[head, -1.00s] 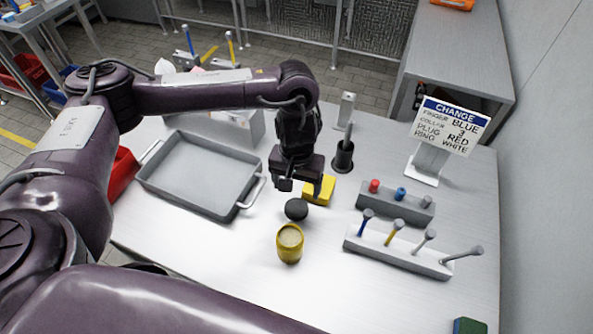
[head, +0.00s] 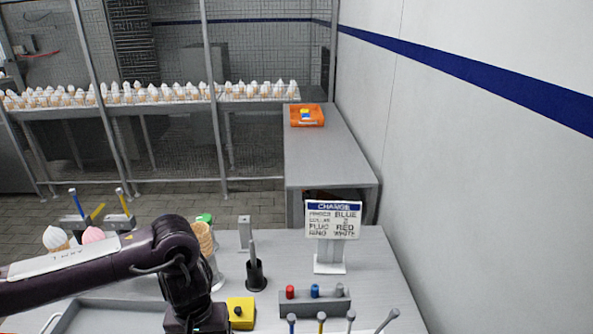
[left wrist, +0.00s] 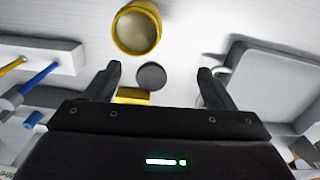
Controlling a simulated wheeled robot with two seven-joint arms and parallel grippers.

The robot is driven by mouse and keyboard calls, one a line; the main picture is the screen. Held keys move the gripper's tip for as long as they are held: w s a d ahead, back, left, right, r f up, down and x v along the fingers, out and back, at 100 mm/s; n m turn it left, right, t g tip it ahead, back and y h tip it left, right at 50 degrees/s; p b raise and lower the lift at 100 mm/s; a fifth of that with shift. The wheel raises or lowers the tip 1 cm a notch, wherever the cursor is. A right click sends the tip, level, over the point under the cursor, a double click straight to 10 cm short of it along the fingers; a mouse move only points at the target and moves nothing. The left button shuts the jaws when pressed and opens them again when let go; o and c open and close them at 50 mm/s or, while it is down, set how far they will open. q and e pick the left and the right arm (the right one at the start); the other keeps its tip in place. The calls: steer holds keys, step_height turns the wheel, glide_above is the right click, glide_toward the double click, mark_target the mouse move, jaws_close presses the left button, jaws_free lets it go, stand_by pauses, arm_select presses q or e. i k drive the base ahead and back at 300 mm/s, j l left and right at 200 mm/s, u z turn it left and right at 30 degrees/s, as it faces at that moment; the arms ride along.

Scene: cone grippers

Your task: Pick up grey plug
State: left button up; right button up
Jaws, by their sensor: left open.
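A small grey plug (head: 339,290) stands at the right end of a grey block (head: 310,305), beside a red plug (head: 290,292) and a blue plug (head: 315,291). My left gripper (left wrist: 158,70) is open and empty, pointing down over the table. In the left wrist view a dark round disc (left wrist: 151,76) shows between its fingers, not gripped. In the head view its fingertips are below the frame, left of the plug block. My right gripper is in no view.
A yellow jar (left wrist: 136,29) is near the disc. A grey tray (left wrist: 280,80) and a tool rack (left wrist: 40,60) flank it. A sign (head: 332,222) stands behind the plugs.

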mark_target(339, 290)
steer(key=k, duration=1.2)
